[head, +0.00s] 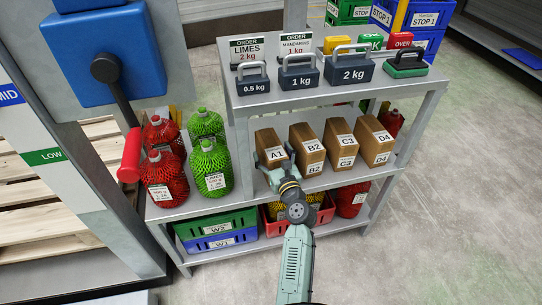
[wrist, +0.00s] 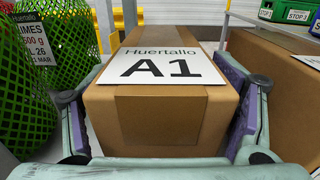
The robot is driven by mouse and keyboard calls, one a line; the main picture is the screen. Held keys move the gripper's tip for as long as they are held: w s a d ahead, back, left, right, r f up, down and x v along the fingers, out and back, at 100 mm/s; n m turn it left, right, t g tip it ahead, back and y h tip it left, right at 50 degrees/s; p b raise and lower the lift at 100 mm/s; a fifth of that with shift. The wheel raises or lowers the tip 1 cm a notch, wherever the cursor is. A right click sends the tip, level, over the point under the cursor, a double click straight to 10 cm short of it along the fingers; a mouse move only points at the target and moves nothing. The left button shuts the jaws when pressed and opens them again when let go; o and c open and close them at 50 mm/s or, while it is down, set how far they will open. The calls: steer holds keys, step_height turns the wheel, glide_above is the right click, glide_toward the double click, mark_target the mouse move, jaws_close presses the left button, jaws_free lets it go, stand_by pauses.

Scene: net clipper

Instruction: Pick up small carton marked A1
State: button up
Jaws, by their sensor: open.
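The small brown carton marked A1 (head: 270,144) stands on the middle shelf of the grey rack, leftmost in a row of similar cartons. In the wrist view the A1 carton (wrist: 165,110) fills the middle, its white "Huertallo A1" label on top facing me. My gripper (head: 276,165) is at the front of this carton. In the wrist view my gripper (wrist: 165,125) is open, with one purple-padded finger on the left side of the carton and one on the right. Whether the pads touch the carton is not clear.
Cartons B2 (head: 307,147), C3 (head: 341,143) and D4 (head: 374,140) stand to the right, B2 close to the right finger. Green netted bags (head: 210,165) stand to the left. Weights (head: 300,75) sit on the top shelf above.

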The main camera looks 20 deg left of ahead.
steer(key=shift+c, duration=0.3)
steer(key=c, duration=1.7)
steer(key=shift+w+r, duration=0.1)
steer(key=shift+r, duration=0.1)
steer(key=shift+c, duration=0.5)
